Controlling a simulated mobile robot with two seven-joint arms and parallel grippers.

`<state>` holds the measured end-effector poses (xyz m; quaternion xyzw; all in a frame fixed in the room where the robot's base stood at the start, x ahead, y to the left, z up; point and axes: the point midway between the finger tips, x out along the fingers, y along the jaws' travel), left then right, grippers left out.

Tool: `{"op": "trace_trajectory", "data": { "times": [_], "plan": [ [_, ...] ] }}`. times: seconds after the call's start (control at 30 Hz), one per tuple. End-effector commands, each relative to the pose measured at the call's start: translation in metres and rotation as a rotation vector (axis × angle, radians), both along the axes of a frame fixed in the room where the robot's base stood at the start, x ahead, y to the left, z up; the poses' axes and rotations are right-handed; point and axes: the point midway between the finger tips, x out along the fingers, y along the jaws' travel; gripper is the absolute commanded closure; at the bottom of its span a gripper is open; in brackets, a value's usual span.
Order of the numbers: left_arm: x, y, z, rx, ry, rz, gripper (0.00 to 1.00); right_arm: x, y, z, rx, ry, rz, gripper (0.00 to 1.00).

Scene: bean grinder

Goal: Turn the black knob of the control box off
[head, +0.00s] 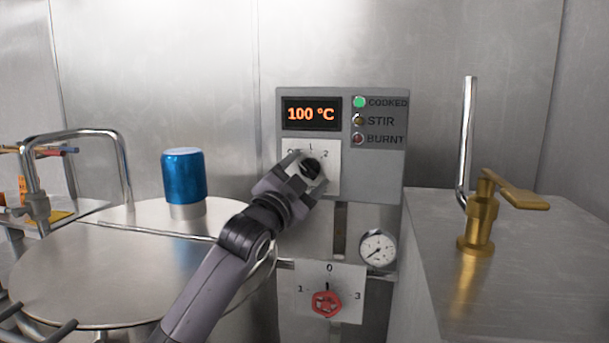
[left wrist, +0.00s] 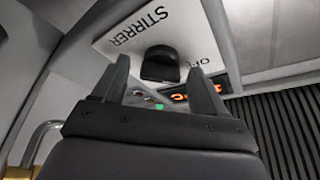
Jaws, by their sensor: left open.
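The grey control box (head: 375,180) is on the back wall in the head view. Its display (head: 311,114) reads 100 °C, and the green light beside COOKED is lit. The black knob (head: 312,167) sits on a white plate marked 0, 1 and 2. My left gripper (head: 304,173) is at the knob, open, with its fingers to either side of it in the head view. In the left wrist view the knob (left wrist: 161,65) shows between and beyond the two fingertips (left wrist: 163,85), by the word STIRRER. I cannot tell whether the fingers touch it. My right gripper is not seen.
Below the box are a red valve knob (head: 326,303) on a white plate and a round gauge (head: 378,247). A blue cylinder (head: 184,176) stands on the metal lid (head: 90,265) at left. A brass tap (head: 482,215) stands at right.

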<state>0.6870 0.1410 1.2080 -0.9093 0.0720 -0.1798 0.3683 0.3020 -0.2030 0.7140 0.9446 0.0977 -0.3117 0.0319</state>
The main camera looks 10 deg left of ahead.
Motion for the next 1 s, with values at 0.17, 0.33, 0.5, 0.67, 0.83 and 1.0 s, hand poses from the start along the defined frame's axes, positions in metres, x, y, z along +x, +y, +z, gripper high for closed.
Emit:
{"op": "trace_trajectory", "data": {
  "times": [0.17,0.33,0.5,0.67,0.83,1.0],
  "plan": [
    [-0.007,0.002,-0.003,0.001,-0.001,0.001,0.28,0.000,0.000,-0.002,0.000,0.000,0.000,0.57],
    [-0.025,0.008,-0.009,0.002,-0.001,0.001,0.28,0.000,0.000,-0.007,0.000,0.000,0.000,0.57],
    [-0.044,0.013,-0.015,0.001,-0.001,0.001,0.28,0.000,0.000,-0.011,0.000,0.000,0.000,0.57],
    [-0.058,0.017,-0.019,0.000,0.001,0.001,0.28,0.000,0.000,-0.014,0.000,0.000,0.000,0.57],
    [-0.065,0.019,-0.020,0.000,0.001,0.001,0.28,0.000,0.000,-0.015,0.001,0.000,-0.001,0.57],
    [-0.066,0.019,-0.020,0.000,0.001,0.001,0.28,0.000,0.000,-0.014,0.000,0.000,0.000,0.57]
  ]
}}
